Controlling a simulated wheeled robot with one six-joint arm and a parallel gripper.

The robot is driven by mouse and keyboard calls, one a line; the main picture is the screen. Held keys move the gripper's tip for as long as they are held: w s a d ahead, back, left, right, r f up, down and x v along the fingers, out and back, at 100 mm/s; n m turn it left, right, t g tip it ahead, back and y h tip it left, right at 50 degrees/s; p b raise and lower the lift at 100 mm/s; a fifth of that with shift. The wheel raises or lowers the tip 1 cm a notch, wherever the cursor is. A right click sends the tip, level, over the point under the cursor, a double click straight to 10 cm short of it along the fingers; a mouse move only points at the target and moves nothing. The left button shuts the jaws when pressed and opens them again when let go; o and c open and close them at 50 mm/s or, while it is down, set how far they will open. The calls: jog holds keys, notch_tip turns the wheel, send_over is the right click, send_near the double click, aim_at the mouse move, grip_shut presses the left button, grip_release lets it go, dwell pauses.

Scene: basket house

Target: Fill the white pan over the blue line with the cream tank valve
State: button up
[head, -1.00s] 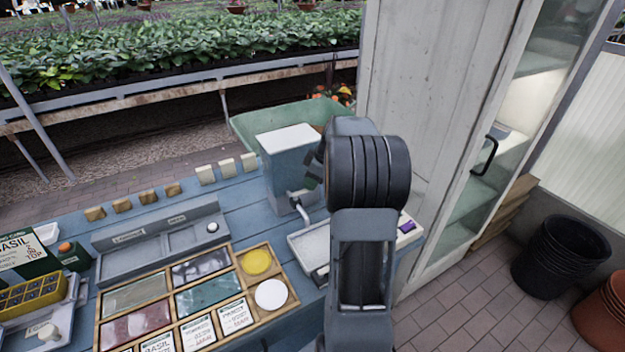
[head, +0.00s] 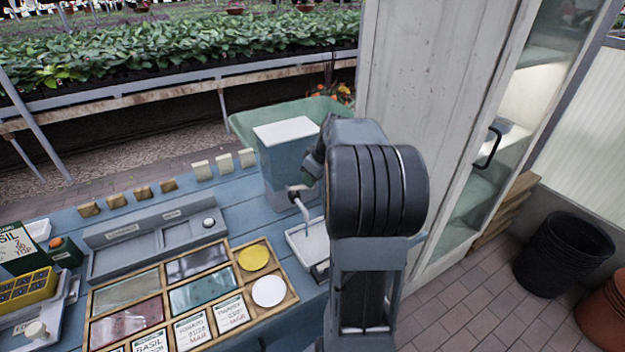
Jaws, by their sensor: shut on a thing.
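The tank (head: 284,168) is a blue-grey box with a white lid, standing at the back of the blue bench. A pale spout (head: 303,207) bends down from its front over the white pan (head: 300,240). My arm covers the pan's right part, and I cannot make out the blue line or the water level. My gripper (head: 303,186) is at the tank's front right, just above the spout, and mostly hidden behind my wrist. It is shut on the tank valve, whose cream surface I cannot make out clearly.
A wooden seed tray (head: 180,297) with a yellow disc (head: 254,258) and a white disc (head: 269,291) lies left of the pan. A grey two-part holder (head: 150,246) is behind it. A tall cabinet (head: 425,120) stands close on the right. A green tub (head: 250,125) is behind the tank.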

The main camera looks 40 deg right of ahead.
jog(key=shift+s+a+m+h+b, duration=0.25)
jog(key=shift+s+a+m+h, duration=0.1)
jog(key=shift+m, duration=0.6)
jog(key=shift+s+a+m+h+b, duration=0.25)
jog(key=shift+s+m+h, duration=0.1)
jog(key=shift+m, duration=0.6)
jog(key=o, duration=0.9)
jog(key=shift+o, duration=0.2)
jog(key=shift+r, duration=0.1)
jog(key=p+v, duration=0.1)
jog(key=v, duration=1.2)
jog(key=shift+s+r, duration=0.15)
jog(key=shift+r, duration=0.15)
